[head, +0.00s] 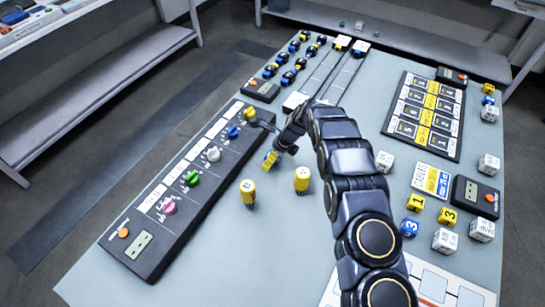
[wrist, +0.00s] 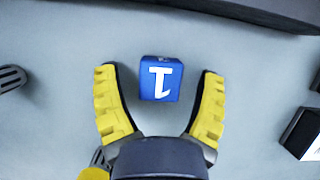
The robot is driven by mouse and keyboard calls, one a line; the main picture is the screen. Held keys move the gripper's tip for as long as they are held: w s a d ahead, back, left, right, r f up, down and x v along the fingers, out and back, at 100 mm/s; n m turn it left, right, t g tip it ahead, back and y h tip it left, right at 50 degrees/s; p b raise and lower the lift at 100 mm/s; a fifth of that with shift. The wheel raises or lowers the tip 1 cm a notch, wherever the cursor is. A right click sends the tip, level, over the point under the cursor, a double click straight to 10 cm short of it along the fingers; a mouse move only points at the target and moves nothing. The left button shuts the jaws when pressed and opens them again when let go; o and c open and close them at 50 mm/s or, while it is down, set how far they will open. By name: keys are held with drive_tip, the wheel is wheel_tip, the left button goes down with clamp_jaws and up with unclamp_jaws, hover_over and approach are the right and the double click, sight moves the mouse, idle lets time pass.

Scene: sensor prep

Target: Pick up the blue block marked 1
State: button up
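The blue block (wrist: 160,84) with a white 1 lies on the grey table top in the wrist view. It sits between the two yellow fingers of my gripper (wrist: 161,73), near their tips, with a gap on each side. The fingers are spread and hold nothing. In the head view my gripper (head: 271,159) is low over the table, right of the long control panel, with one yellow finger showing. The blue block cannot be made out there; my gripper and arm seem to hide it.
The long knob panel (head: 187,185) lies to the left. A black grid board (head: 425,115) lies farther back.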

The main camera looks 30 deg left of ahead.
drive_tip(key=c, duration=0.8)
